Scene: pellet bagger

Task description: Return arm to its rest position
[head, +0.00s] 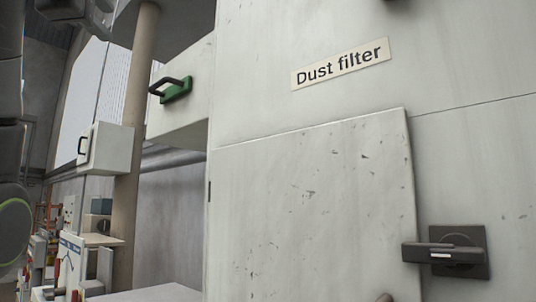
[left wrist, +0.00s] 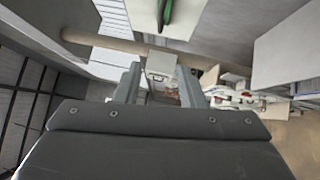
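My left arm comes in along the left edge of the head view, with my left gripper (head: 88,14) raised at the top left corner and partly cut off. In the left wrist view the two fingers of the left gripper (left wrist: 158,80) stand apart with nothing between them. A white box lies beyond the gap. The gripper touches nothing that I can see. My right gripper is in neither view.
A pale cabinet door (head: 310,215) under a "Dust filter" sign (head: 340,63) fills the right, with a dark handle (head: 455,252). A green-based handle (head: 174,90) sticks out left of it. A tan post (head: 136,130) carries a white box (head: 106,149).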

